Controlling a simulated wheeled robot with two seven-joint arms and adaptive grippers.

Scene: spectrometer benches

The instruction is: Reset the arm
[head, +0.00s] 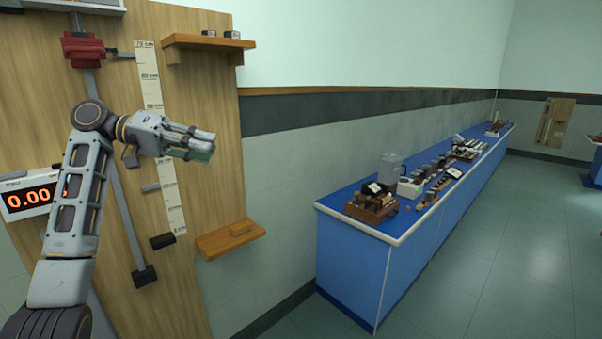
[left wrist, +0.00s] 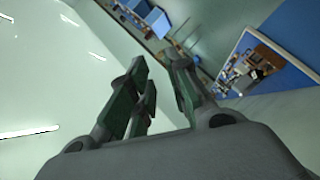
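My left arm (head: 82,185) rises from the lower left in the head view and bends at the top. My left gripper (head: 206,146) points right, in front of the wooden wall panel (head: 215,105). In the left wrist view its dark green finger pads (left wrist: 160,64) stand apart with a gap and nothing between them. The gripper looks empty and touches nothing that I can see. My right gripper is in neither view.
The panel carries a red clamp (head: 84,50), a white scale (head: 150,75), an upper shelf (head: 205,42), a lower shelf (head: 231,240) and a digital display (head: 30,196). A blue bench (head: 352,262) with instruments stands right. Floor (head: 490,260) beside it is clear.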

